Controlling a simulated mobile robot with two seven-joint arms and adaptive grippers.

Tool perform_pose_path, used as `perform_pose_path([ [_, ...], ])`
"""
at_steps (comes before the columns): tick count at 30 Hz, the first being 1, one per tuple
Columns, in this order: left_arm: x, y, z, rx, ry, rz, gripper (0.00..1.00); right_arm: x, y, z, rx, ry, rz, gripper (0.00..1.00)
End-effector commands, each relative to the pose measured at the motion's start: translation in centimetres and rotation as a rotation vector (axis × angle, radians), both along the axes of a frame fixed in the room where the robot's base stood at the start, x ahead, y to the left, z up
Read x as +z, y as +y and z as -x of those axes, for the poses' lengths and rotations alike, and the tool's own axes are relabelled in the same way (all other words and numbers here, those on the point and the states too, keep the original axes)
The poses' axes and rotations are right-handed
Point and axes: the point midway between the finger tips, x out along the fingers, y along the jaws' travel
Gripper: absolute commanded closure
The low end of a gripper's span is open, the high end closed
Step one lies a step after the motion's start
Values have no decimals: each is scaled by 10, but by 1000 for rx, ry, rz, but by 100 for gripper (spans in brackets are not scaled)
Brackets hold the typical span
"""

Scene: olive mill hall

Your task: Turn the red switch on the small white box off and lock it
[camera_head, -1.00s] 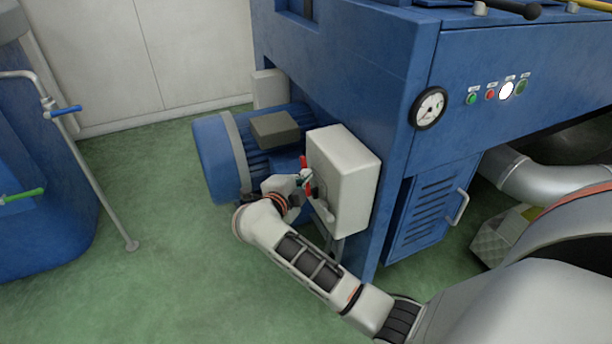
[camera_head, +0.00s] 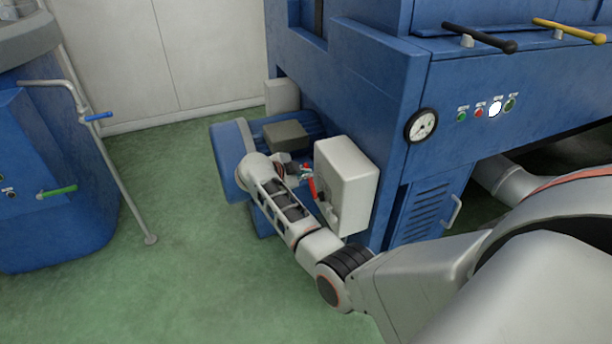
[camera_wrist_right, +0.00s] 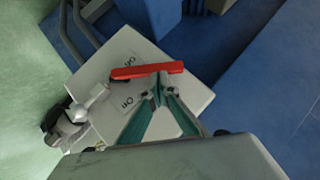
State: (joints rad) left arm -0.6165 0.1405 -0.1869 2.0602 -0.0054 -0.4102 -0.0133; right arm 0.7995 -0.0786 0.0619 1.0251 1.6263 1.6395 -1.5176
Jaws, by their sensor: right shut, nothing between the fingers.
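The small white box (camera_head: 347,182) is fixed to the blue machine. Its red switch (camera_head: 313,188) is on the side facing left. In the right wrist view the red switch (camera_wrist_right: 147,70) is a bar lying across the box face (camera_wrist_right: 190,95), between a label reading "Off" and another reading "On". My right gripper (camera_wrist_right: 160,78) is shut and empty, its teal fingertips at the bar; whether they touch cannot be told. In the head view the right gripper (camera_head: 299,171) is partly hidden by my wrist. A grey-white fitting (camera_wrist_right: 80,113) with a dark part sits beside the box's edge; it may be a lock. My left gripper is out of view.
A blue motor (camera_head: 228,150) is behind my wrist. The blue machine carries a gauge (camera_head: 421,125) and several buttons above right. A blue tank (camera_head: 55,200) and a pipe (camera_head: 118,185) stand at left. Green floor (camera_head: 190,270) is open between.

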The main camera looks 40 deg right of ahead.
Motion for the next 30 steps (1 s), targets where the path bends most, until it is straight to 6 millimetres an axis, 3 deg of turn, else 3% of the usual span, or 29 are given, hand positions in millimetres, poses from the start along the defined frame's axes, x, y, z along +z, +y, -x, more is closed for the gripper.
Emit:
perform_pose_path([
  [9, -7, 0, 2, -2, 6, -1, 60, -15, -14, -11, -1, 229, -53, 100],
  [30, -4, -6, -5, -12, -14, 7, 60, -24, -17, -19, -1, 433, -100, 100],
])
